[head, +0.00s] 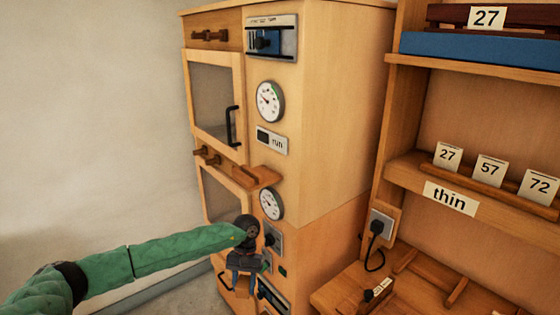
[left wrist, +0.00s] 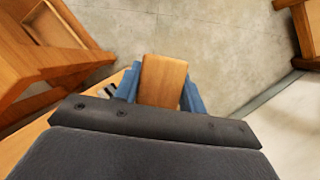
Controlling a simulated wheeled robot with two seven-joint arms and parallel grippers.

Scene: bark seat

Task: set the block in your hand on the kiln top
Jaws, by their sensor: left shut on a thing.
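The kiln appears to be the tall wooden cabinet (head: 330,110) with glazed doors and dials. Its top shows only as a thin edge at the upper border of the head view. My left gripper (head: 245,280) is low in front of the cabinet's lower panel, well below the top. In the left wrist view its blue fingers (left wrist: 163,95) are shut on a plain wooden block (left wrist: 163,78), one finger on each side. In the head view the block is small and hard to make out. My right gripper is not in view.
A small wooden ledge (head: 256,177) juts from the cabinet front above my left gripper. Shelves with number cards (head: 490,170) and a "thin" label (head: 451,198) stand at the right. A plug with a cord (head: 376,228) sits beside the cabinet. Bare floor (left wrist: 220,45) lies below.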

